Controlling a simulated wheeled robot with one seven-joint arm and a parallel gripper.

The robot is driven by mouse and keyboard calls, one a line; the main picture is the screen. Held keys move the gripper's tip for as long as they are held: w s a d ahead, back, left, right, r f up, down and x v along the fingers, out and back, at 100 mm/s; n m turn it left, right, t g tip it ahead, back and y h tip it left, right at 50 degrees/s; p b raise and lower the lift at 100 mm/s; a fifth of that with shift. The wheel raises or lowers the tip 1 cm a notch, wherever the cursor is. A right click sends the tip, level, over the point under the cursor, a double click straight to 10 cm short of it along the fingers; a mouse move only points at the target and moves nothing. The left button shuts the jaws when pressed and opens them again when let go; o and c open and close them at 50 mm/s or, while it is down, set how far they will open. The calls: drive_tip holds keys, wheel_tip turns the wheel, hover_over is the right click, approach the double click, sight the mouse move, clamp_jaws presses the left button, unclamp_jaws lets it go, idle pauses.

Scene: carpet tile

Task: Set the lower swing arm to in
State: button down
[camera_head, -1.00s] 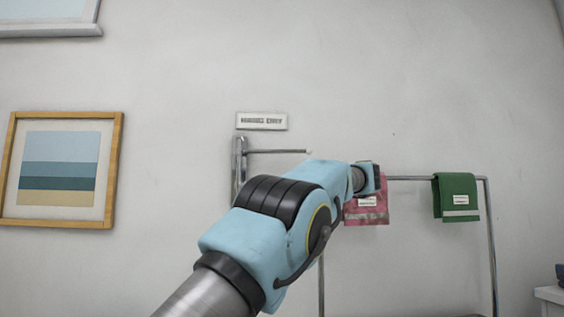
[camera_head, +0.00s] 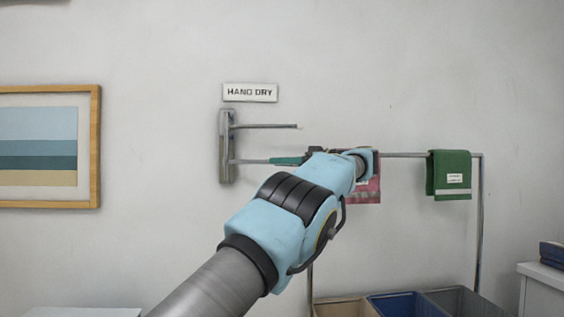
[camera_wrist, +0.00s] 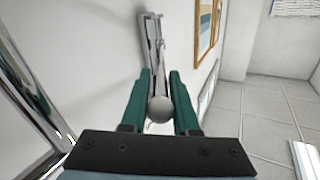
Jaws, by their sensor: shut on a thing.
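A metal wall bracket (camera_head: 226,150) carries two thin swing arms, both reaching right in the head view. The upper swing arm (camera_head: 265,126) is free. The lower swing arm (camera_head: 250,162) runs from the bracket to my gripper (camera_head: 274,161), whose green fingers are shut on it near its outer end. In the wrist view, the round end knob (camera_wrist: 160,109) of the lower arm sits between the fingers of my gripper (camera_wrist: 160,73), with the bracket (camera_wrist: 150,30) beyond. My own arm hides part of the fingers in the head view.
A "HAND DRY" sign (camera_head: 250,92) is above the bracket. To the right stands a metal rail (camera_head: 405,155) with a red towel (camera_head: 370,190) and a green towel (camera_head: 449,174). Bins (camera_head: 395,304) stand below. A framed picture (camera_head: 95,150) hangs left.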

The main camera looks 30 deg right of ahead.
drive_tip(key=c, duration=0.8)
unclamp_jaws()
drive_tip(key=p+v, duration=0.7)
drive_tip(key=v, duration=0.3)
drive_tip(key=shift+s+d+p, duration=0.2)
drive_tip(key=shift+s+p, duration=0.1)
drive_tip(key=shift+p, duration=0.1)
drive_tip(key=shift+c, duration=0.3)
